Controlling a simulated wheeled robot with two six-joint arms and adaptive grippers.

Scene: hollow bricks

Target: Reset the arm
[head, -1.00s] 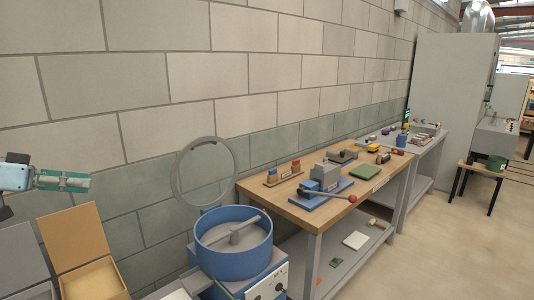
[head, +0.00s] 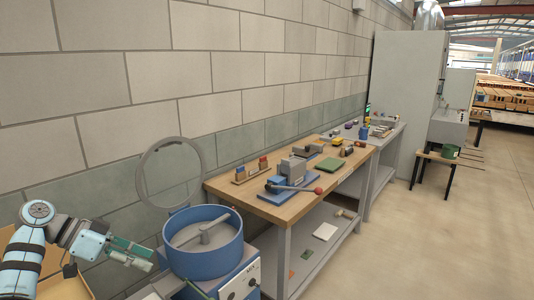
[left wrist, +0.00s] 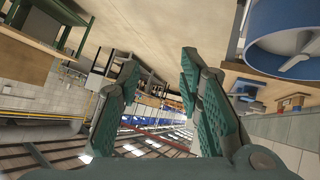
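My left arm comes in at the lower left of the head view. Its green-fingered left gripper (head: 130,252) points right and is held in the air between the cardboard box and the blue round pan. In the left wrist view my left gripper (left wrist: 158,70) has its two green fingers spread wide apart, with nothing between them. My right gripper is in neither view.
A blue round pan (head: 203,259) with a raised grey ring (head: 141,190) stands right of my left gripper. A wooden workbench (head: 262,199) with tools runs along the block wall. An open cardboard box (head: 75,287) is partly behind my arm. Floor at right (head: 420,240) is clear.

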